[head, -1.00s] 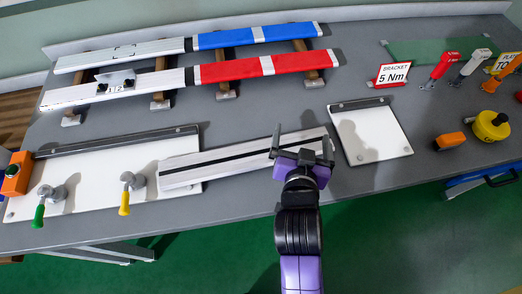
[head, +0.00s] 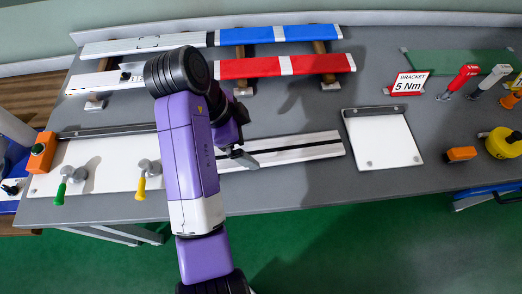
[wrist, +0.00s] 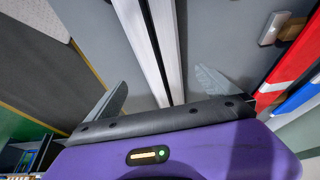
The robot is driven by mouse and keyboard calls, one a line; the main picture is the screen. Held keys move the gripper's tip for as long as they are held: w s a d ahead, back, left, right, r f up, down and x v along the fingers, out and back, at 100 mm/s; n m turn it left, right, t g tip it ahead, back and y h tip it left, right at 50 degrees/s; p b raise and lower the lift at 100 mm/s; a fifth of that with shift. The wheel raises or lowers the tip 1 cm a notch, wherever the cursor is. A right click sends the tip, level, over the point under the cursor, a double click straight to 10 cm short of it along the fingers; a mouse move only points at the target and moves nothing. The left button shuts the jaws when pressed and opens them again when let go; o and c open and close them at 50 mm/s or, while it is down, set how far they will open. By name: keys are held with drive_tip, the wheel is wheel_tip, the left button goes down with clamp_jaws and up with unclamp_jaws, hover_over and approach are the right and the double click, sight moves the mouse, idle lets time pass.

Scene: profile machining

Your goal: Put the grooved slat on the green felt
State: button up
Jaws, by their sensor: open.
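The grooved slat (head: 300,149) is a long pale bar with a black groove, lying flat on the grey bench. Its left part is hidden behind my arm in the head view. In the wrist view the slat (wrist: 166,40) runs up the picture between my open fingers. My gripper (wrist: 165,95) is open, one finger on each side of the slat, with nothing gripped. In the head view my gripper (head: 243,158) is mostly hidden by my arm, one finger showing by the slat. The green felt (head: 450,62) lies flat at the back right of the bench.
Blue-wrapped (head: 278,34) and red-wrapped (head: 285,66) bars lie on supports behind. A white plate (head: 383,142) is right of the slat. Clamps with a yellow handle (head: 140,188) are at left.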

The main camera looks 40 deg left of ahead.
sight(259, 151)
drive_tip(key=shift+x, duration=1.1)
drive_tip(key=shift+a+p+x, duration=0.1)
drive_tip(key=shift+p+x, duration=0.3)
drive_tip(key=shift+x, duration=0.95)
drive_tip(key=shift+a+p+x, duration=0.15)
drive_tip(key=shift+p+x, duration=0.2)
drive_tip(key=shift+x, duration=0.95)
drive_tip(key=c, duration=2.1)
wheel_tip(259, 151, up, 20)
drive_tip(key=p, duration=0.3)
